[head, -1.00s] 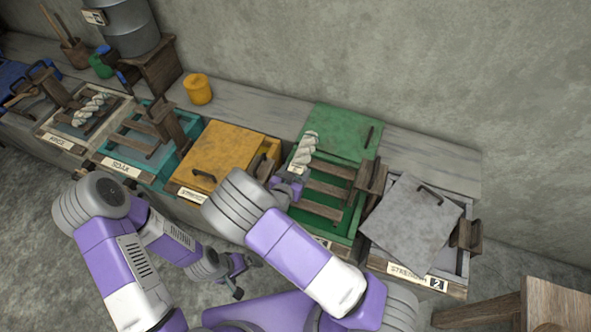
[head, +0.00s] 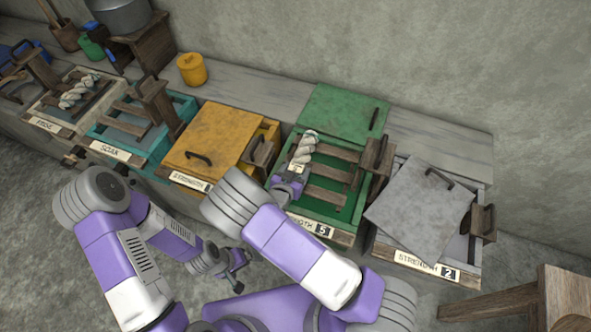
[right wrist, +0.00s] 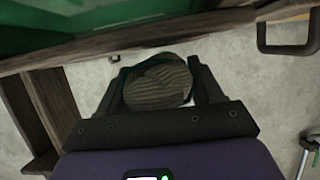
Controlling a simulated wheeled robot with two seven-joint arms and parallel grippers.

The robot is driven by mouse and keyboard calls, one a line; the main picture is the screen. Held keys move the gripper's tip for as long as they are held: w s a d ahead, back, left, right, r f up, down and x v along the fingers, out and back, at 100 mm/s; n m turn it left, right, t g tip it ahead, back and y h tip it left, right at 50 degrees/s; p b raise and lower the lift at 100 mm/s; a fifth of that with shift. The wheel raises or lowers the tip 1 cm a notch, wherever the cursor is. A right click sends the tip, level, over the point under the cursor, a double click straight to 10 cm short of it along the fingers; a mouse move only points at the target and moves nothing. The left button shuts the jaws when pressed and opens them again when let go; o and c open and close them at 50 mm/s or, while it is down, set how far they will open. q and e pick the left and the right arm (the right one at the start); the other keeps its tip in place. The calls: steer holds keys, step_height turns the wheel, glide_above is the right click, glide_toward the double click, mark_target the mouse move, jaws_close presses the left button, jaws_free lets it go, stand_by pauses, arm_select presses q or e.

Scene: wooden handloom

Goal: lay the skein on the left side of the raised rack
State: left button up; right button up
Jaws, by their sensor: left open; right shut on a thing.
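The cream twisted skein (head: 303,149) is held by my right gripper (head: 291,181) over the left part of the green vat labelled STRENGTH 5. In the right wrist view the skein (right wrist: 158,85) shows as a striped end between the two dark fingers. The raised rack (head: 328,170) is a set of brown wooden bars over this vat. The skein covers the left ends of some bars; I cannot tell whether it touches them. My left gripper (head: 238,268) is open and empty, low in front of the vats.
The green lid (head: 343,111) lies behind the vat. A yellow lidded vat (head: 215,140) stands left and a grey-lidded vat (head: 423,205) right. Farther left are a teal SOAK vat (head: 110,152) and a vat with another skein (head: 80,91). A wooden table (head: 510,299) is front right.

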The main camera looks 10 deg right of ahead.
steer(key=shift+f, duration=0.45)
steer(key=o, duration=1.2)
